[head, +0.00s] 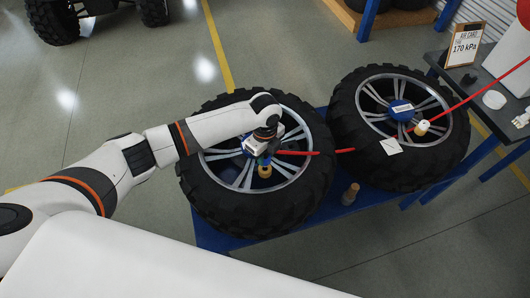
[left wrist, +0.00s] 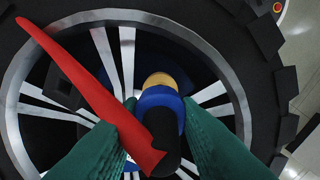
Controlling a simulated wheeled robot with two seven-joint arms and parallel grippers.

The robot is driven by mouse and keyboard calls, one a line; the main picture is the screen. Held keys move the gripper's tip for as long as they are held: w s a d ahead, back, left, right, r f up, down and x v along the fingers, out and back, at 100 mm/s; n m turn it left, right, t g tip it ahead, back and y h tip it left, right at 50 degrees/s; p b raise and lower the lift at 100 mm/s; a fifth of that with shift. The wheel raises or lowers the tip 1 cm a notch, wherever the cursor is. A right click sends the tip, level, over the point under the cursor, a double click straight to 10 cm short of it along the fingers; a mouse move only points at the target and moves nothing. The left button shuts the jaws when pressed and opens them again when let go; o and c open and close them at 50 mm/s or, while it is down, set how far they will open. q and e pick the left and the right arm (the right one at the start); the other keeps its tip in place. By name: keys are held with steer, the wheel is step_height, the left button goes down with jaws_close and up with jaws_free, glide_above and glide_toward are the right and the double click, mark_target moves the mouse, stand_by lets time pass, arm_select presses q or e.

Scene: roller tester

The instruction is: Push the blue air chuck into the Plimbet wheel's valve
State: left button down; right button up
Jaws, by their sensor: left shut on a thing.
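My left gripper (head: 264,157) is over the near-left wheel (head: 212,212), inside its rim. In the left wrist view its green fingers (left wrist: 160,108) are shut on the blue air chuck (left wrist: 159,98), which has a black lower body and a red hose (left wrist: 85,90). A tan round valve end (left wrist: 158,80) is right at the chuck's far end, in line with it. It also shows below the gripper in the head view (head: 265,171). I cannot tell whether chuck and valve are touching or pressed together. My right gripper is not in view.
A second wheel (head: 350,131) stands to the right, with a blue labelled hub, a pale cap (head: 422,127) and a white tag (head: 391,146). The red hose crosses it. A small brown cylinder (head: 350,193) is on the blue stand (head: 315,222). A sign (head: 465,44) reads 170 kPa.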

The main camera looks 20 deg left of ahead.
mark_target(265, 161)
arm_select(q)
steer(key=shift+p, duration=0.3)
stand_by(0.5)
steer(key=shift+f, duration=0.45)
steer(key=shift+f+b, duration=1)
steer(key=shift+f, duration=0.4)
steer(key=c, duration=1)
jaws_free()
